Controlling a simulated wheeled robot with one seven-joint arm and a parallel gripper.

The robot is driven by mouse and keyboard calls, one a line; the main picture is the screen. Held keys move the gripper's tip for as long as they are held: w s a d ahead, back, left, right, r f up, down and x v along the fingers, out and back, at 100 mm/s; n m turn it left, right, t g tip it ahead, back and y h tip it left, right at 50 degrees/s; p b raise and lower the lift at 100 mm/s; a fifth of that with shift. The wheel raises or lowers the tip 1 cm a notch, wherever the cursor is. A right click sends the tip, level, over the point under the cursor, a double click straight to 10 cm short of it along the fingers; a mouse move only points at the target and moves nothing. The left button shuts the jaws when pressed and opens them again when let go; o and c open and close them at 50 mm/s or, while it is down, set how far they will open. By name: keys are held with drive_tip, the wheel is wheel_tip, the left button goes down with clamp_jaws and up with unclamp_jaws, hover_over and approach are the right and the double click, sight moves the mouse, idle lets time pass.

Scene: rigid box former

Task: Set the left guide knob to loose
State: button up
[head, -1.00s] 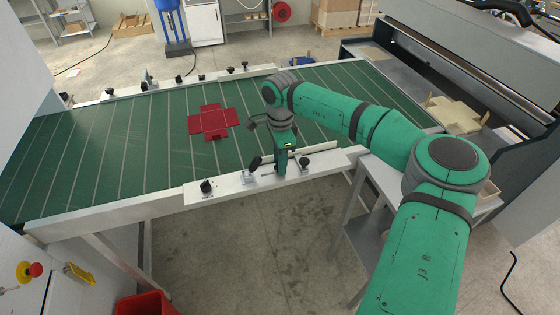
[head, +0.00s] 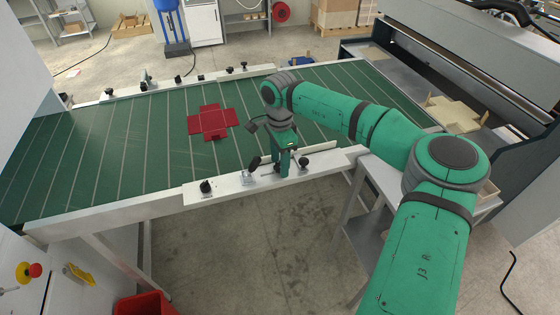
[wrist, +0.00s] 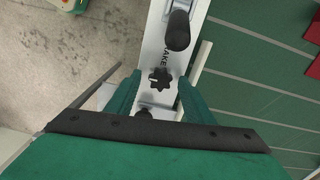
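My gripper (head: 285,168) points down over the white near rail (head: 225,188) of the green conveyor. In the wrist view its two green fingers (wrist: 159,79) are apart. A black star-shaped knob (wrist: 160,77) shows between the fingertips; I cannot tell whether they touch it. A black-handled lever (wrist: 178,31) stands just beyond, beside partly hidden lettering. In the head view a black knob (head: 206,187) sits further left on the rail, another (head: 304,162) right of my gripper. Which is the left guide knob is unclear.
A flat red carton blank (head: 212,121) lies on the green belt (head: 150,140). The far rail (head: 160,87) carries several black knobs. The lever (head: 254,162) stands close left of my gripper. A red bin (head: 146,304) is on the floor below.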

drive_tip(key=shift+r, duration=0.1)
wheel_tip(320, 180, up, 11)
drive_tip(key=shift+f, duration=0.2)
idle(0.4)
idle(0.3)
